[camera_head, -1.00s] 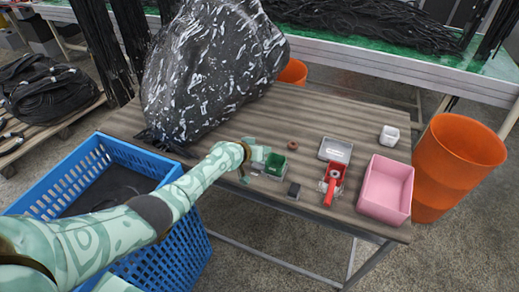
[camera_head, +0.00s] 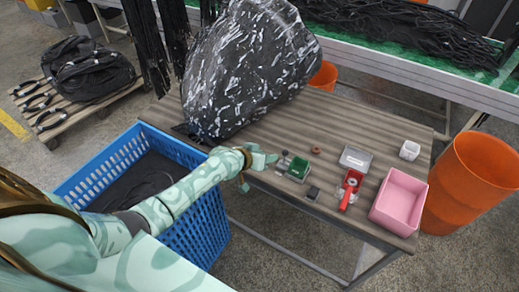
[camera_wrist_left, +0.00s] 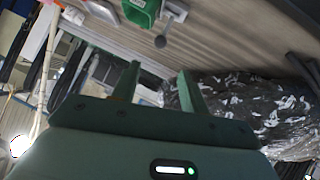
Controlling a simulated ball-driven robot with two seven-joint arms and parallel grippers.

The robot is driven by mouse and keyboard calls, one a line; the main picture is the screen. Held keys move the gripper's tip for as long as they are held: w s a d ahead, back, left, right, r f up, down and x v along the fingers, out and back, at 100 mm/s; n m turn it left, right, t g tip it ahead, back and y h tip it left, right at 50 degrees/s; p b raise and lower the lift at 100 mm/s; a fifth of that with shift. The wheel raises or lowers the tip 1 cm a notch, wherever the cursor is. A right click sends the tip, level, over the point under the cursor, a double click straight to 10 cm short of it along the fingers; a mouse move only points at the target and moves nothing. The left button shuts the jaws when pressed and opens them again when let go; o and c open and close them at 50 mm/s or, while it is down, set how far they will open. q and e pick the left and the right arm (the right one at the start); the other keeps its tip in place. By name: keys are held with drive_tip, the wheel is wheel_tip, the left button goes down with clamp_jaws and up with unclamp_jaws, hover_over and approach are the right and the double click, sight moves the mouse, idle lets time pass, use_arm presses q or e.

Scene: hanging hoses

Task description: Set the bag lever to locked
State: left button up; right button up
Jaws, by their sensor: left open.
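A small device with a green block (camera_head: 297,168) and grey metal parts sits near the table's front edge. A grey lever with a round knob (camera_wrist_left: 160,42) shows beside the green block (camera_wrist_left: 140,10) in the left wrist view; I take this for the bag lever. Its set position cannot be told. My left gripper (camera_head: 268,159) is just left of the device, apart from it. In the left wrist view its fingers (camera_wrist_left: 157,76) are open and empty, with the knob beyond their tips. My right gripper is not in view.
A large black speckled bag (camera_head: 245,70) stands behind the gripper on the wooden table (camera_head: 375,125). A red tool (camera_head: 350,190), a grey tray (camera_head: 356,158) and a pink bin (camera_head: 399,200) are to the right. A blue crate (camera_head: 205,225) is below my arm.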

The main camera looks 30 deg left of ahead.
use_arm(q)
drive_tip(key=shift+v, duration=1.1)
drive_tip(key=shift+f, duration=0.1)
